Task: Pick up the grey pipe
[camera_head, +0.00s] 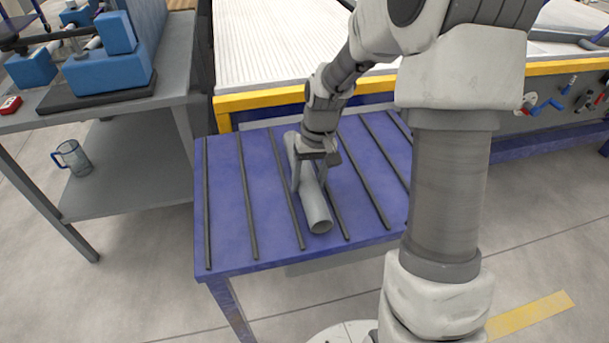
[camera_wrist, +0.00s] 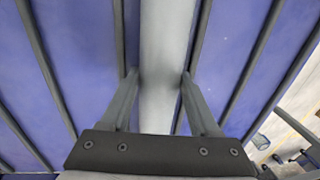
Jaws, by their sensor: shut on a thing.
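The grey pipe (camera_head: 314,201) lies lengthwise on the blue table (camera_head: 225,200) with black strips, its open end toward the table's front edge. My gripper (camera_head: 309,187) reaches down over the pipe with one finger on each side, shut on it around its middle. In the wrist view the pipe (camera_wrist: 166,55) runs up the picture between the two fingertips (camera_wrist: 159,76). Its far part is partly hidden behind my gripper in the head view. I cannot tell whether it touches the table or is slightly raised.
A grey workbench (camera_head: 120,110) with blue blocks (camera_head: 105,68) stands at left, with a clear mug (camera_head: 73,157) on its lower shelf. A yellow-edged bench (camera_head: 262,98) stands behind the blue table. The table beside the pipe is clear.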

